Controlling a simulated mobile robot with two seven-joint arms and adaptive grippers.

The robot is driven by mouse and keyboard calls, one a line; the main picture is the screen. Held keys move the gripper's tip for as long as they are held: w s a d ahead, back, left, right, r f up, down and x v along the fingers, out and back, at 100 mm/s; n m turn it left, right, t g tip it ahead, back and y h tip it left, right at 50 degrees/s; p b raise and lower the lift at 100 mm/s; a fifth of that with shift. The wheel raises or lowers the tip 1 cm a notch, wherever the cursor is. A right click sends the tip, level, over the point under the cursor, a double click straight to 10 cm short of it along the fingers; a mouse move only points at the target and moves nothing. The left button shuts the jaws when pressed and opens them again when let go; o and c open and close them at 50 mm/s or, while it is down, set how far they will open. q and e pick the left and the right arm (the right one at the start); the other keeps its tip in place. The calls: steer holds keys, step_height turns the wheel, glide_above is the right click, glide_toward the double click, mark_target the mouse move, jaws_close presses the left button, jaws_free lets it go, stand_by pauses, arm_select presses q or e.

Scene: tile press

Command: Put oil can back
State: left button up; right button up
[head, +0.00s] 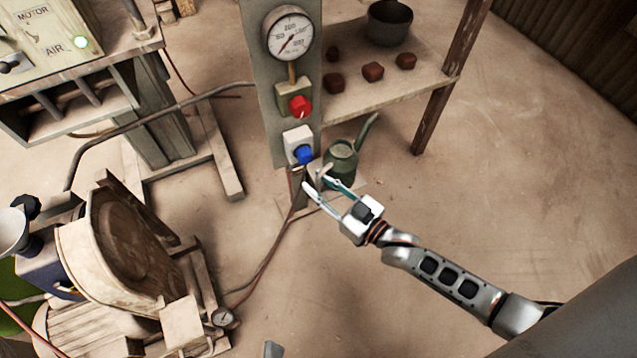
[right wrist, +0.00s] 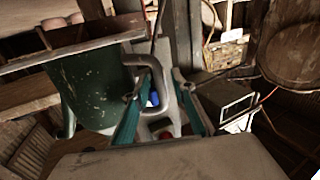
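The oil can (head: 343,162) is dark green with a long spout pointing up and right. My right gripper (head: 318,177) is at the can's handle side, fingers apart with a visible gap around the handle. I cannot tell whether a finger touches it.
The post carries a pressure gauge (head: 289,33), a red knob (head: 300,106) and a blue knob (head: 305,154) just above my fingers. A shelf (head: 345,104) with reddish lumps and a dark pot (head: 389,22) is behind. Machinery stands at left; the floor at right is clear.

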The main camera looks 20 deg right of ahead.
steer(key=shift+r, duration=0.3)
arm_select(q)
steer(key=shift+w+a+r+m+g+p, duration=0.1)
steer(key=shift+w+a+m+g+p, duration=0.1)
steer(key=shift+a+m+p, duration=0.55)
steer(key=shift+w+a+m+g+p, duration=0.1)
steer(key=shift+w+a+m+p, duration=0.05)
steer(key=shift+a+m+p, duration=0.6)
arm_select(e)
steer(key=v, duration=1.2)
arm_select(q)
steer(key=shift+d, duration=0.2)
